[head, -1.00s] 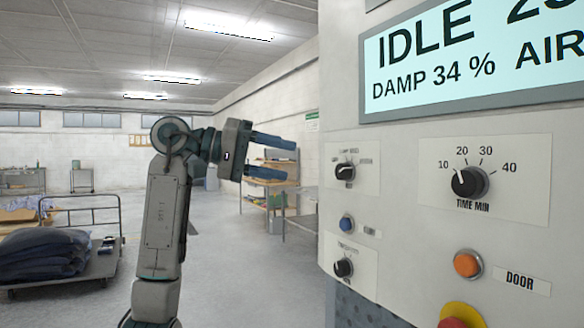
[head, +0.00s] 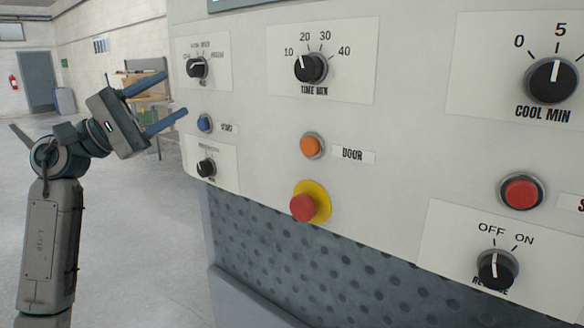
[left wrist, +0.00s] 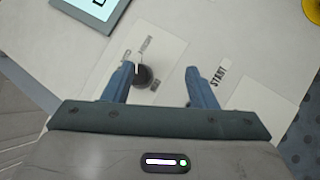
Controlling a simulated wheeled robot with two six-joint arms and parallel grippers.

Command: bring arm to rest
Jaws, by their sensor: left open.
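My left arm rises at the left of the head view, bent at the wrist. Its gripper (head: 176,92) is open and empty, with two blue fingers pointing right toward the left edge of the washer's control panel (head: 270,185). In the left wrist view the open fingers (left wrist: 158,68) stand before the panel, near a black knob (left wrist: 143,75) and the START label (left wrist: 218,74). I cannot tell the exact gap to the panel. No finger visibly holds anything. My right gripper is not in view.
The panel carries a time knob (head: 310,68), an orange door button (head: 312,145), a red emergency button (head: 304,207) on a yellow ring, and a cool knob (head: 553,78). A shelf (head: 150,95) stands behind the gripper. Open grey floor (head: 130,230) lies left of the washer.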

